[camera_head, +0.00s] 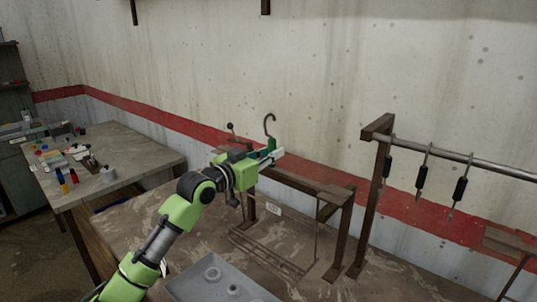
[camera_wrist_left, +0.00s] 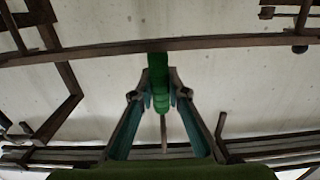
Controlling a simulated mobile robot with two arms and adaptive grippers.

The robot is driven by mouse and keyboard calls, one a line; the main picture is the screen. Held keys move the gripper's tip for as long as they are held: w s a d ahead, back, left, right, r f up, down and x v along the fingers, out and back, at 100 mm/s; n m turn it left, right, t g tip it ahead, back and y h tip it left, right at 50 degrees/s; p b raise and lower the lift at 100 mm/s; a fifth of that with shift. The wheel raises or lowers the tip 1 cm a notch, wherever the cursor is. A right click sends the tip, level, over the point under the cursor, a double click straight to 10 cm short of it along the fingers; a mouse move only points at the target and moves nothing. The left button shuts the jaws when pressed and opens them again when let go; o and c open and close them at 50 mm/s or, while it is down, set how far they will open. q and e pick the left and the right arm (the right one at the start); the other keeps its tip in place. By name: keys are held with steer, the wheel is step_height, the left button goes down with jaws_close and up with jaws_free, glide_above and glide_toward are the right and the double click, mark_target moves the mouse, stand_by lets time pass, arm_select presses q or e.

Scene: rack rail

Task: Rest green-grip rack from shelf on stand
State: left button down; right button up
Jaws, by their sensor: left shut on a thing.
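A metal rail (camera_head: 475,165) on a brown post (camera_head: 370,210) carries several hanging black-grip pieces (camera_head: 422,178). My right gripper is out of view.
A grey tray (camera_head: 215,285) with round parts lies on the workbench (camera_head: 130,222) in front. A side table (camera_head: 130,160) with small coloured items stands at the left. Dark brackets (camera_head: 265,7) jut in at the top. The wall is close behind the stand.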

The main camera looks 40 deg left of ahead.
arm_select(q)
steer(key=shift+w+d+f+b, duration=0.1)
steer(key=shift+w+f+b, duration=0.3)
steer(key=shift+w, duration=0.35)
steer(key=shift+w+f+b, duration=0.15)
steer(key=shift+w+f, duration=0.3)
steer(key=shift+w, duration=0.3)
steer(key=shift+f, duration=0.25)
steer(key=c, duration=1.9)
jaws_free()
steer(key=s, duration=1.2)
steer(key=shift+a, duration=0.35)
